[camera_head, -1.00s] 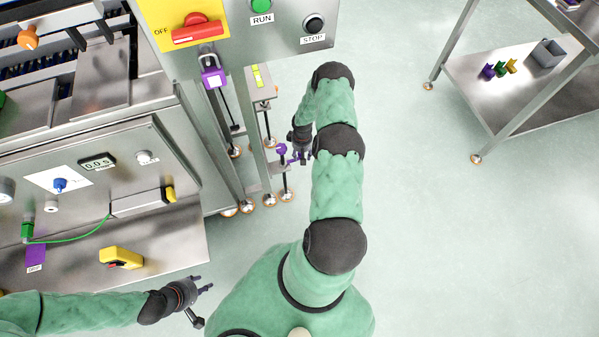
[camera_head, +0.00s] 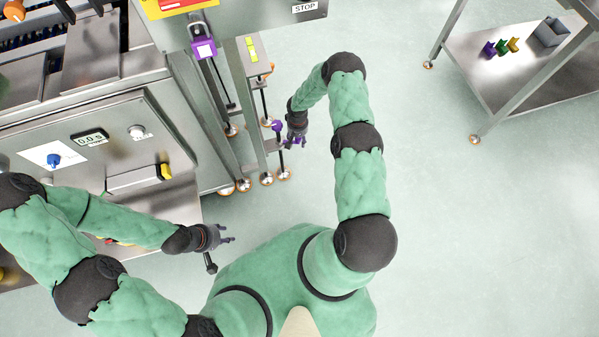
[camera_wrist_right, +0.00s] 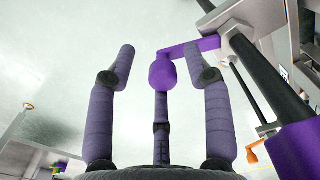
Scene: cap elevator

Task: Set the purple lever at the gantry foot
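The purple lever (camera_wrist_right: 195,47) shows in the right wrist view as a flat arm running left from a metal bracket to a rounded knob. The knob lies between the spread fingers of my right gripper (camera_wrist_right: 160,60), with gaps on both sides. The gripper is open. In the head view a purple part (camera_head: 277,125) shows at the gantry foot, just left of my right gripper (camera_head: 297,138), which partly hides the lever. My left gripper (camera_head: 226,240) is open and empty, low in front of the machine.
Gantry posts with orange-ringed feet (camera_head: 243,185) stand left of my right gripper. A steel bench (camera_head: 510,85) with small coloured parts and a grey bin stands at the right. The floor between is clear.

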